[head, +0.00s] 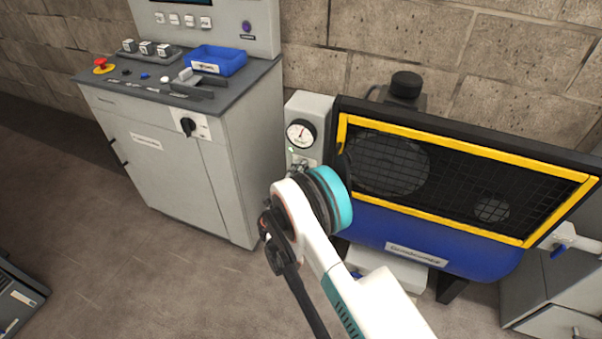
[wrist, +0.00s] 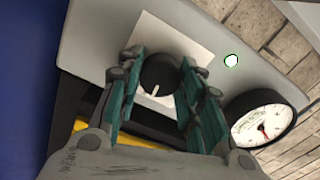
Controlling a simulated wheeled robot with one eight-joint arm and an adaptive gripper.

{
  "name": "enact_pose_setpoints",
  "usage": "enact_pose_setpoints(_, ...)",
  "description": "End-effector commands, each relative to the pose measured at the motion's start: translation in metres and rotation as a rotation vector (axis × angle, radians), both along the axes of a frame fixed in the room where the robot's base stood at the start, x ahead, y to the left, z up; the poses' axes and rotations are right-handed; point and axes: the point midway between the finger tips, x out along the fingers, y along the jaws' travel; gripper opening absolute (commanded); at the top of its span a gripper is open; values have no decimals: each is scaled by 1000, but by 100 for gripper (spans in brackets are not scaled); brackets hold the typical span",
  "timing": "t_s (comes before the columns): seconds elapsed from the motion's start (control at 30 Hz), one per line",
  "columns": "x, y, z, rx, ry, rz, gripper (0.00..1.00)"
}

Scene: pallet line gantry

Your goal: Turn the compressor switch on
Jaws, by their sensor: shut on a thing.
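The compressor switch (wrist: 158,72) is a round black knob on a white plate, set in the grey control box (head: 310,108) at the left end of the compressor. Its white mark points toward the bottom of the wrist view. My gripper (wrist: 160,78) has its teal-padded fingers on both sides of the knob and is shut on it. In the head view my wrist and arm hide most of the knob and fingers. A small whitish-green lamp (wrist: 232,60) shows on the box, beside the pressure gauge (wrist: 262,120); the gauge also shows in the head view (head: 300,132).
The compressor (head: 430,235) has a blue tank and a black mesh guard with a yellow frame (head: 470,123), right of my gripper. A grey cabinet (head: 165,165) with a rotary switch, red button and blue tray (head: 215,60) stands left. Floor (head: 150,280) in front is clear.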

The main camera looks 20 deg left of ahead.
Motion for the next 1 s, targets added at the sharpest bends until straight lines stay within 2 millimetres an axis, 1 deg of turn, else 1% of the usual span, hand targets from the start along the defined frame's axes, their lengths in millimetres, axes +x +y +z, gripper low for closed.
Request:
enact_pose_setpoints(0.3,-1,-1,-1,103,-6,-2,10)
enact_pose_setpoints(0.8,-1,-1,-2,120,-8,-2,10)
enact_pose_setpoints(0.83,-1,-1,-2,120,-8,-2,38)
enact_pose_setpoints(0.87,-1,-1,-2,120,-8,-2,45)
enact_pose_setpoints(0.9,-1,-1,-2,120,-8,-2,54)
enact_pose_setpoints(1.0,-1,-1,-1,119,-8,-2,54)
